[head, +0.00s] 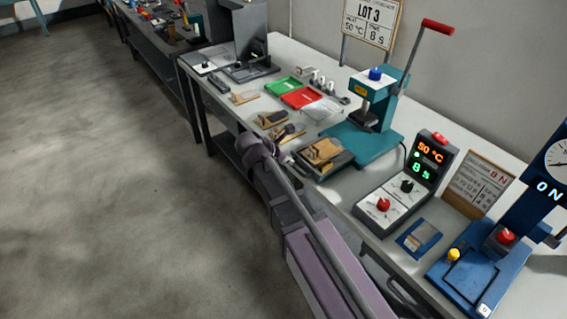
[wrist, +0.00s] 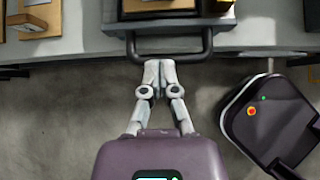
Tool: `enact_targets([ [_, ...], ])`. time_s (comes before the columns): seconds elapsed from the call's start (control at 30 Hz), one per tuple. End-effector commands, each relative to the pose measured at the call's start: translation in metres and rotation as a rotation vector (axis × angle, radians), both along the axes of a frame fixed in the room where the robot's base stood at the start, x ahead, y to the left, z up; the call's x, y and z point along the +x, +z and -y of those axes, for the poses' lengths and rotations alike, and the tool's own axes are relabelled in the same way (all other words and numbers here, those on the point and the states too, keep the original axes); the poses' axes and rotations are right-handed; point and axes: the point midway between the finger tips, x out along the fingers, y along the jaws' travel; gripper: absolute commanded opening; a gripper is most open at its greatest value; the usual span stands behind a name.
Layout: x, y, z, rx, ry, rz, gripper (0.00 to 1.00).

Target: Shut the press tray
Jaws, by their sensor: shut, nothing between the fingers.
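The press tray (head: 335,166) is pulled out in front of the teal heat press (head: 374,130), with a tan and brown piece (head: 323,151) lying on it. In the wrist view, the tray's dark U-shaped handle (wrist: 190,57) sticks out past the table's front edge. My gripper (wrist: 160,64) is shut and empty, its fingertips together at the middle of the handle bar. I cannot tell whether they touch it. In the head view my gripper (head: 284,158) is at the table edge beside the tray, and my arm hides part of the table front.
A control box (head: 408,185) showing 50 °C and 8 s stands right of the press. A blue press (head: 500,245) is farther right. Red (head: 301,97) and green (head: 283,86) trays and several small tan pieces lie left. The floor in front is clear.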

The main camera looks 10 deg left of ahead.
Motion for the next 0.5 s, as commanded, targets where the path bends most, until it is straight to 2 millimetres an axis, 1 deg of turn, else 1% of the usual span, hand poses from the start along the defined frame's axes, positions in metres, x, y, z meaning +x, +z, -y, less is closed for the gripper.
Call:
enact_targets([
  [0.03, 0.004, -0.008, 0.003, 0.0, -0.001, 0.0, 0.0],
  [0.2, 0.012, -0.021, 0.012, 0.001, -0.002, 0.0, 0.0],
  [0.5, 0.024, -0.035, 0.023, 0.0, 0.0, 0.0, 0.0],
])
